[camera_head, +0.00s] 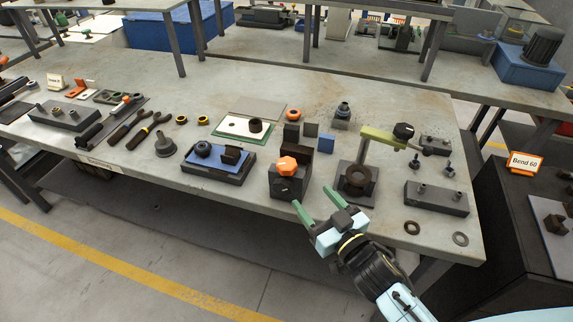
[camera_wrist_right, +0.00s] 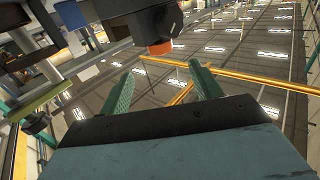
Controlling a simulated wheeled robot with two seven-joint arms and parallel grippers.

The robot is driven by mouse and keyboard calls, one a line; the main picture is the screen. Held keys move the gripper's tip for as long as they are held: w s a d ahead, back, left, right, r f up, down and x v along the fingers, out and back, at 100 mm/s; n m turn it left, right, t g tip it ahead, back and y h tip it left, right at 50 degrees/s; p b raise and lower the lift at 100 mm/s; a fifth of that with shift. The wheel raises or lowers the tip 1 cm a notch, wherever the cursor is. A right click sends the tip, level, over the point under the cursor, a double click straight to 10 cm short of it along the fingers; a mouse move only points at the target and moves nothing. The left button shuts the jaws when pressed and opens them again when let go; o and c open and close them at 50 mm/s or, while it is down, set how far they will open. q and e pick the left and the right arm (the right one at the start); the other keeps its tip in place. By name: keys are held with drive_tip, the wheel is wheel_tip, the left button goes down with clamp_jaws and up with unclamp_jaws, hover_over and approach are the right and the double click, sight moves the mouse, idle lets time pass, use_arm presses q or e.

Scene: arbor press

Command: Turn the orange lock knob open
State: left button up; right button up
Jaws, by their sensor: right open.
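The orange lock knob (camera_head: 287,164) sits on top of a dark block fixture (camera_head: 291,184) near the front edge of the workbench. In the right wrist view an orange piece (camera_wrist_right: 159,47) shows under a dark block, beyond the green fingertips (camera_wrist_right: 162,80). My left gripper is not in view.
Right of the fixture stands an arbor press with a green lever (camera_head: 383,137) and a dark ring on its base. A dark block with pegs (camera_head: 436,198) and loose rings lie further right. A blue-topped fixture (camera_head: 217,161) stands left. Floor is free in front.

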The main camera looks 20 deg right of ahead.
sight(292, 173)
drive_tip(key=x, duration=1.3)
drive_tip(key=shift+r, duration=0.1)
